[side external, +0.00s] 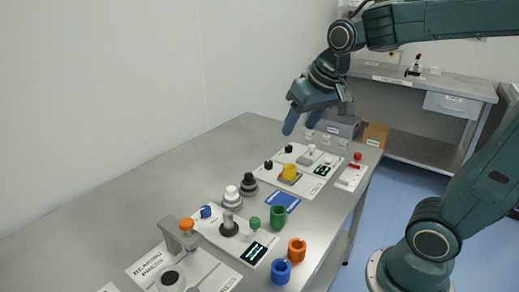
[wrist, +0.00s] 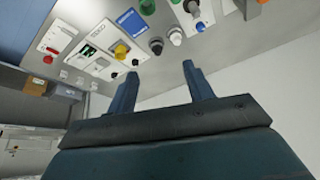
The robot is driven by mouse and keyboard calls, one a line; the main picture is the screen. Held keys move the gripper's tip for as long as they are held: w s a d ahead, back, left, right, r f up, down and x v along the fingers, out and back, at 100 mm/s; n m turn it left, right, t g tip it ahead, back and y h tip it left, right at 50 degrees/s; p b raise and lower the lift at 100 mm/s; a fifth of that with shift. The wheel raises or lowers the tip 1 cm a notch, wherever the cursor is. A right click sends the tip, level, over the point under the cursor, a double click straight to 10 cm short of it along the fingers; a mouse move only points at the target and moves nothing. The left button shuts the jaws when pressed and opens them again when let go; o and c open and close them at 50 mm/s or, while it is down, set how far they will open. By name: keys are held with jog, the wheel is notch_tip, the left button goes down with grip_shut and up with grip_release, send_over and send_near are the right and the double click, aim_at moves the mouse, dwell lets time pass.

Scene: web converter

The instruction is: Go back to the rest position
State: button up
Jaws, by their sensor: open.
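My gripper (side external: 300,122) is raised above the far part of the steel table (side external: 145,190), clear of everything on it. Its two blue fingers are apart with nothing between them, as the wrist view (wrist: 203,82) also shows. Below it stands a white panel (side external: 267,180) with a yellow part (side external: 289,172), black knobs and a small dark display (side external: 322,170).
Nearer on the table are a blue pad (side external: 283,199), a green cup (side external: 278,216), an orange cup (side external: 297,250), a blue cup (side external: 281,271) and the bearing press (side external: 180,240). A grey box (side external: 340,126) and a brown box (side external: 376,135) stand at the far end. A wall rises behind the table.

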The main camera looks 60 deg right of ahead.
jog(key=s+a+f+n+y, duration=0.1)
jog(key=s+a+n, duration=0.3)
jog(key=s, duration=0.8)
jog(key=shift+a+f+t, duration=0.4)
jog(key=shift+a+f, duration=0.05)
jog(key=shift+f, duration=0.1)
